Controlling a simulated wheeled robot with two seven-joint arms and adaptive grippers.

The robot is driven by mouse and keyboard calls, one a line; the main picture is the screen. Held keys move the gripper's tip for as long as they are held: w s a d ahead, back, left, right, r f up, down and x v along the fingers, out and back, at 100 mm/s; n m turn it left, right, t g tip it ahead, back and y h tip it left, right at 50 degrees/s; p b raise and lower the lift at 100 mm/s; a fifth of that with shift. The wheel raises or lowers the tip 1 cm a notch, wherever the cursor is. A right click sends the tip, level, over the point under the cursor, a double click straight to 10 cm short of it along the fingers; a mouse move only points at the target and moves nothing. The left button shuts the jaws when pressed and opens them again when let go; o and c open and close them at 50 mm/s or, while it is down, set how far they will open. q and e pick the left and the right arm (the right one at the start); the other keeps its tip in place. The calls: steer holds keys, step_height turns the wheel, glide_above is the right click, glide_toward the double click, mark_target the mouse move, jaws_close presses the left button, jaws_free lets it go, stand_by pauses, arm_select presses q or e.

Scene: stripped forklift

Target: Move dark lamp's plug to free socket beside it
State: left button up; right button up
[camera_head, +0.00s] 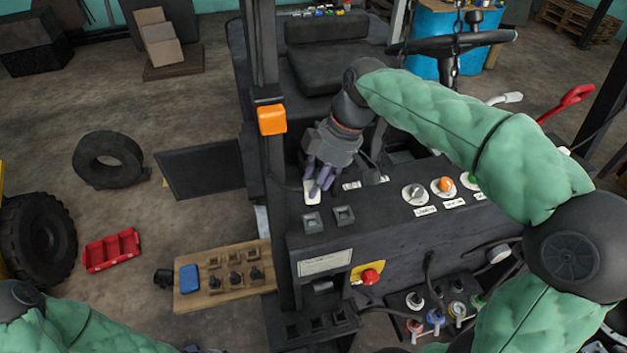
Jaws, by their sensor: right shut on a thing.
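My right gripper (318,188) reaches down to the left part of the dark console top (375,222). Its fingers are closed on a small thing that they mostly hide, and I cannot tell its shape. A white piece (311,198) shows just under the fingertips. Two square dark sockets (312,222) and (344,215) sit in front of it. To the right are a grey round knob (415,193), an orange lamp (444,185) and a green lamp (469,180). I cannot make out which lamp is the dark one. My left gripper is out of view.
A red button on yellow (370,276) is on the console front. Below right, a dark panel (400,301) holds several coloured plugs with cables. An orange light (272,120) sits on the post near my right gripper.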

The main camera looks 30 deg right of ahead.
steer(key=shift+f+b, duration=1.7)
steer(key=shift+f, duration=0.65)
steer(key=shift+f+b, duration=1.35)
steer(key=shift+f, duration=0.3)
stand_by(0.3)
steer(key=o, duration=1.2)
steer(key=shift+o, duration=0.2)
steer(key=shift+r, duration=0.15)
steer(key=v, duration=1.2)
